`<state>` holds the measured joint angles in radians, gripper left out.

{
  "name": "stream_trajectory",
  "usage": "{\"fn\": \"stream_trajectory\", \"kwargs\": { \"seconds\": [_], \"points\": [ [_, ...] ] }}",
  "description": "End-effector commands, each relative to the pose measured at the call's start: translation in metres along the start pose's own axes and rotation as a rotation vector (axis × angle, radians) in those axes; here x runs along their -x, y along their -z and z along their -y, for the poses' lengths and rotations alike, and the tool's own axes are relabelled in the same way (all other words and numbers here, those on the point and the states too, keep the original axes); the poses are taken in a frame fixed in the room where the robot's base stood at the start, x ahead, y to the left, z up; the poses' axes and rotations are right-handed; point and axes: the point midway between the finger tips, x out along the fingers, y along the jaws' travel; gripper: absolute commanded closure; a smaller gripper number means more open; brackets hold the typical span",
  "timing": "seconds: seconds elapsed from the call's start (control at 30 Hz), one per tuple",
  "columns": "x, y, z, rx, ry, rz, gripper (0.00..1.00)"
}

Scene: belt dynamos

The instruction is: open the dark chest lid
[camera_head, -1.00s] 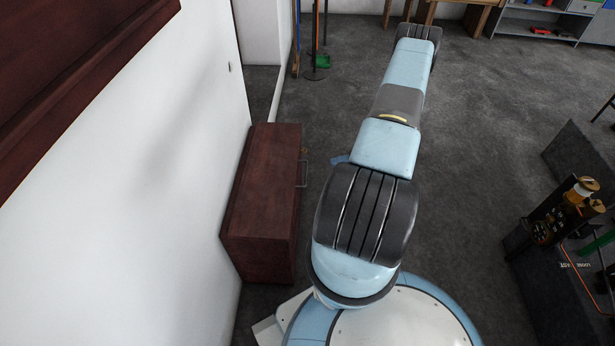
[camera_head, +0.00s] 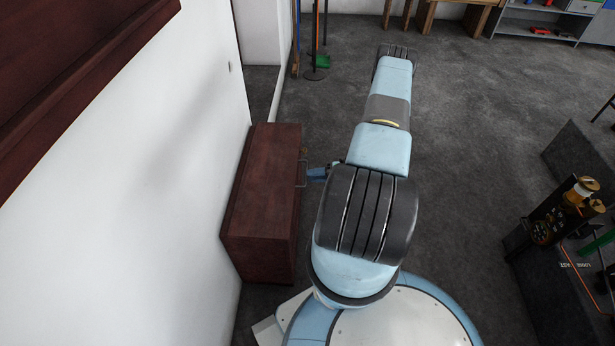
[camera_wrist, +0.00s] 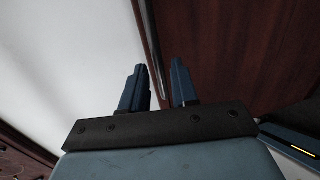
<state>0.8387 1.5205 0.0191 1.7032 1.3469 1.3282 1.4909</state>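The dark red-brown chest (camera_head: 262,195) stands against the white wall in the head view, its lid down. A thin metal handle (camera_head: 302,174) is on its right side. My gripper (camera_head: 314,173) is beside this handle, partly hidden behind my arm. In the wrist view my gripper (camera_wrist: 158,75) shows two blue fingers standing apart. A thin metal bar (camera_wrist: 152,45), which looks like the handle, passes between them in the picture. I cannot tell whether either finger touches it. The chest's dark surface (camera_wrist: 225,50) fills the right of the wrist view.
The white wall (camera_head: 130,190) closes off the left side. A dark machine with brass parts (camera_head: 560,215) stands at the right. A green dustpan and poles (camera_head: 320,62) are at the back. The grey floor (camera_head: 480,120) right of my arm is clear.

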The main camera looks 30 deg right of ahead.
Motion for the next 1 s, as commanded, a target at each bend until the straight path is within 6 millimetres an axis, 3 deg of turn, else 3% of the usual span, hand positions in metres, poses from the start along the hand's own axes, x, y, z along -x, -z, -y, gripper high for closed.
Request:
{"fn": "stream_trajectory", "kwargs": {
  "seconds": [0.23, 0.63, 1.0],
  "points": [
    [-0.029, 0.001, 0.0, -0.001, 0.001, -0.002, 0.71],
    [-0.035, 0.0, 0.0, 0.0, 0.0, -0.001, 0.71],
    [-0.035, 0.001, 0.001, 0.0, 0.002, -0.001, 1.0]
  ]
}}
